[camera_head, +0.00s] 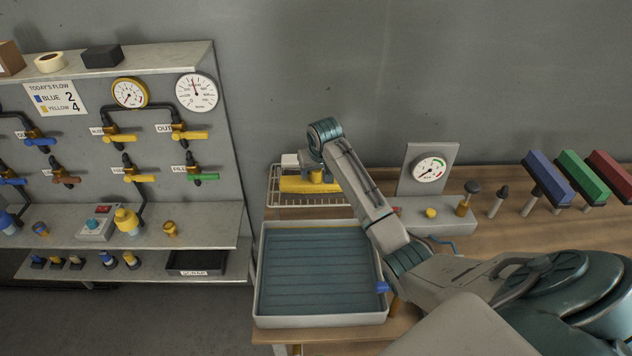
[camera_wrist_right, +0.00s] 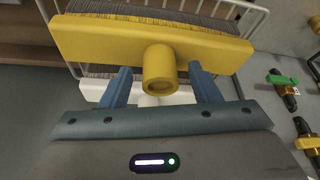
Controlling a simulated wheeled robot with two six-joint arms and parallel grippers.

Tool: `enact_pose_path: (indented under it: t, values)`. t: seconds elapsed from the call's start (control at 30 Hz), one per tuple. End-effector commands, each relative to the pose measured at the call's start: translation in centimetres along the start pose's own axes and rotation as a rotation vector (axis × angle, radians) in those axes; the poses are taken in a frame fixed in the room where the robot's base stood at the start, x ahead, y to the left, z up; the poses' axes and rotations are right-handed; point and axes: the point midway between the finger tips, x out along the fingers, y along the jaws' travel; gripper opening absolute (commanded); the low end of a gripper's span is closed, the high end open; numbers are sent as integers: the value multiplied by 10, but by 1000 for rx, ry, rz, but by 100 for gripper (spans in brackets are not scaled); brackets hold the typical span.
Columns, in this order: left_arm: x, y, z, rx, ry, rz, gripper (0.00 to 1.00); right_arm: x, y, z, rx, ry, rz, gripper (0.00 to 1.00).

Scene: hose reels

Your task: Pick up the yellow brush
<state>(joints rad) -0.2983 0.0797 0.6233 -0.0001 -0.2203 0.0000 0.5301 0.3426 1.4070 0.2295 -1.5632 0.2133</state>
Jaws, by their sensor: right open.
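The yellow brush (camera_head: 306,186) lies in a white wire rack (camera_head: 318,201) at the back left of the wooden bench. My right gripper (camera_head: 316,163) is over the rack. In the wrist view its blue fingers (camera_wrist_right: 161,70) are open, one on each side of the handle, with visible gaps. The handle is not gripped. My left gripper is not in view.
A white brush (camera_head: 290,160) sits beside the yellow one in the rack. A tray with a blue ribbed bottom (camera_head: 258,285) stands in front. A gauge stand (camera_head: 412,160) and blue, green and red brushes (camera_head: 548,174) are to the right. A valve panel (camera_head: 225,130) is left.

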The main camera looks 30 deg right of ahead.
Motion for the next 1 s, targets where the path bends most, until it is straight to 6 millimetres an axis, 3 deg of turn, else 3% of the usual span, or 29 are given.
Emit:
enact_pose_path:
  t: [0.27, 0.53, 1.0]
  values:
    - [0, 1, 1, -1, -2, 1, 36, 3, 0, 0, 0, 1, 0, 54]
    - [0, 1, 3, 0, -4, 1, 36, 3, 0, 0, 0, 1, 0, 1]
    - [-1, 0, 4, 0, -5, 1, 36, -4, 0, -4, 0, 4, -1, 0]
